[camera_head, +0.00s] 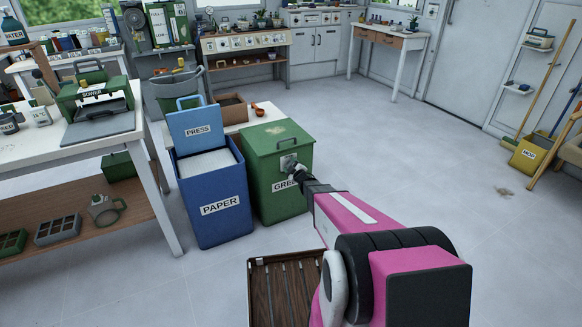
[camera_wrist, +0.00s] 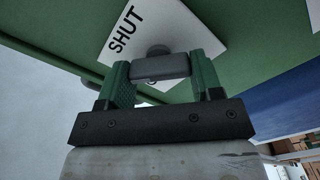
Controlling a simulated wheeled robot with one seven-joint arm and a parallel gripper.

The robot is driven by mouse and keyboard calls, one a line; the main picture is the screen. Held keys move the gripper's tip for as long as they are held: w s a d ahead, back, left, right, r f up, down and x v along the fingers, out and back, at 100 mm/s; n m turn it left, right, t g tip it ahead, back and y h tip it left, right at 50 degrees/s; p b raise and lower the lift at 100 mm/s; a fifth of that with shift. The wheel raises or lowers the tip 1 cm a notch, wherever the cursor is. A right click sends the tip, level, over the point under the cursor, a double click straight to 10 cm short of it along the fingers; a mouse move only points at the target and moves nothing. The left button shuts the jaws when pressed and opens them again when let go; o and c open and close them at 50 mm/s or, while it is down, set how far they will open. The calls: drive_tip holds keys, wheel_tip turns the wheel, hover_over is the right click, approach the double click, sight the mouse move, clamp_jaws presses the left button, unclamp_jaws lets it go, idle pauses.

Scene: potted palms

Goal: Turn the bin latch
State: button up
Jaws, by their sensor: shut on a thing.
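The green bin (camera_head: 270,194) has a closed lid with a handle and a label that starts with "GREE", partly hidden by my arm. A small pale plate (camera_head: 288,162) is on its front. In the wrist view this plate (camera_wrist: 163,35) reads "SHUT" and carries the grey latch (camera_wrist: 160,67), a bar on a round pivot. My gripper (camera_wrist: 161,80) has a green finger on each side of the latch bar and is shut on it. In the head view my gripper (camera_head: 296,170) is at the bin's front, and the latch is mostly hidden there.
A blue bin (camera_head: 214,203) labelled PAPER, with its PRESS lid raised, stands close to the left of the green bin. A white workbench (camera_head: 137,134) is farther left. A brown slatted tray (camera_head: 258,290) is below my arm. The floor to the right is mostly clear.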

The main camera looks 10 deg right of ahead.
drive_tip(key=n, duration=0.4)
drive_tip(key=shift+f+n, duration=0.1)
drive_tip(key=shift+n, duration=1.9)
drive_tip(key=shift+f, duration=0.1)
drive_tip(key=o, duration=0.9)
drive_tip(key=v, duration=1.1)
drive_tip(key=shift+a, duration=0.1)
